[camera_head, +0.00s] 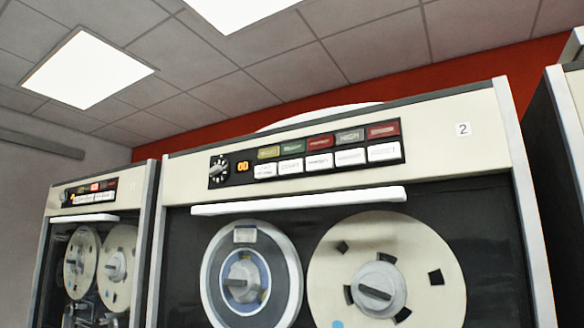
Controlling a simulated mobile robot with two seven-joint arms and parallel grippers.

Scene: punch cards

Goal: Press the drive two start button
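A cream tape drive (450,150) with a small "2" label (463,129) fills the middle and right. Its black control panel (225,184) holds a row of white buttons below a row of coloured indicators. The second white button from the left (291,166) seems to read START, though the lettering is blurred. A round dial (219,168) and an orange two-digit display (242,166) sit at the panel's left end. Neither of my grippers is in view, and nothing covers the panel.
A white handle bar (300,201) runs below the panel, above two tape reels (385,245). Another tape drive (100,200) stands at the left with a lit red indicator. A further cabinet (565,130) edges in at the right. The space before the panel looks clear.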

